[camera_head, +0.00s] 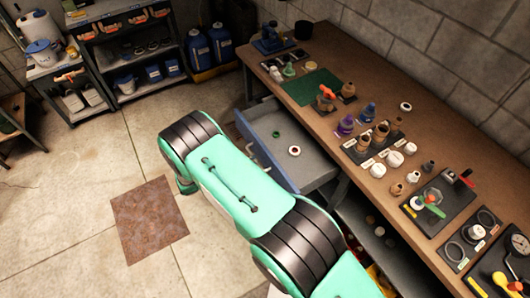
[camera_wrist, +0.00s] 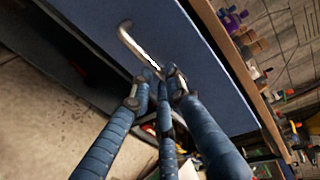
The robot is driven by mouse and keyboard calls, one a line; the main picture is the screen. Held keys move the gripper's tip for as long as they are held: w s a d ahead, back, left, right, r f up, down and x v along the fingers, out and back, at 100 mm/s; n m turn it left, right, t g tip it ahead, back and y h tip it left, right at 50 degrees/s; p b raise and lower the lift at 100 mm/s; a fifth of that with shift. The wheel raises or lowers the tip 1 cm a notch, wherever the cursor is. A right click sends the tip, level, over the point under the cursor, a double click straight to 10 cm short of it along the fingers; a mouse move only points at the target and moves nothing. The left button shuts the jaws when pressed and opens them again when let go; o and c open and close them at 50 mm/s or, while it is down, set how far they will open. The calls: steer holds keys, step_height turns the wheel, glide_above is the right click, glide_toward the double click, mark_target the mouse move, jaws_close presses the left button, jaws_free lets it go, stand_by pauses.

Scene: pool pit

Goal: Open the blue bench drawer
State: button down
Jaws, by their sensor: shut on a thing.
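The blue bench drawer (camera_head: 268,152) stands partly out from under the workbench, with its grey inside showing. A green ring (camera_head: 276,134) and a white ring (camera_head: 294,151) lie in it. In the wrist view the blue drawer front (camera_wrist: 190,50) fills the upper middle, with a curved metal handle (camera_wrist: 128,38) on it. My gripper (camera_wrist: 157,80) is shut on the lower end of this handle, its blue fingers around the bar.
The wooden workbench (camera_head: 330,125) carries fittings, a green mat (camera_head: 314,87) and black trays. A lower shelf (camera_head: 385,245) sits under it. Shelving (camera_head: 135,55) and blue jugs (camera_head: 198,47) stand at the back. The tiled floor left of the drawer is clear around a rusty plate (camera_head: 150,217).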

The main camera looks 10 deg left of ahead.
steer(key=f+v, duration=0.2)
steer(key=v, duration=0.7)
steer(key=shift+s+a, duration=0.35)
steer(key=c, duration=1.7)
jaws_free()
steer(key=shift+o, duration=0.2)
steer(key=v, duration=1.2)
